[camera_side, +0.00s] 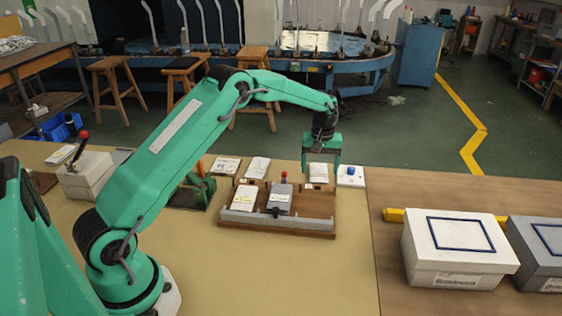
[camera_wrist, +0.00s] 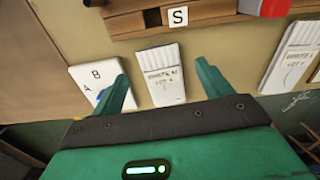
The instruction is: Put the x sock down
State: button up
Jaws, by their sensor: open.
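My gripper (camera_side: 320,168) is open, pointing down over the back right of the wooden rack. In the wrist view its two fingers (camera_wrist: 162,66) stand either side of a flat white sock or packet (camera_wrist: 162,82) with dark printing. Nothing is visibly clamped, and I cannot tell the height gap. In the side view, a white sock (camera_side: 244,197) and a grey sock (camera_side: 280,200) lie on the rack (camera_side: 277,229). No x mark is readable, so I cannot tell which is the x sock.
A white A/B block (camera_side: 351,177) with a blue knob is right of my gripper; it also shows in the wrist view (camera_wrist: 95,82). Other white packets (camera_side: 258,167) lie behind the rack. A white box (camera_side: 460,250) and a grey box (camera_side: 537,252) stand at right.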

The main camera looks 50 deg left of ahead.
aim_at(319, 178)
jog(key=shift+f, duration=1.65)
jog(key=c, duration=1.1)
jog(key=shift+r, duration=0.1)
jog(key=shift+r, duration=0.85)
notch_tip(319, 178, up, 2)
jog(key=shift+r, duration=0.2)
jog(key=s+d+r, duration=0.1)
jog(key=d+r, duration=0.1)
jog(key=d, duration=0.1)
jog(key=s+d+r, duration=0.2)
jog(key=d, duration=0.2)
jog(key=s+d+r, duration=0.1)
jog(key=d+r, duration=0.1)
jog(key=d, duration=0.1)
jog(key=shift+s+d+r, duration=0.15)
jog(key=shift+d+r, duration=0.25)
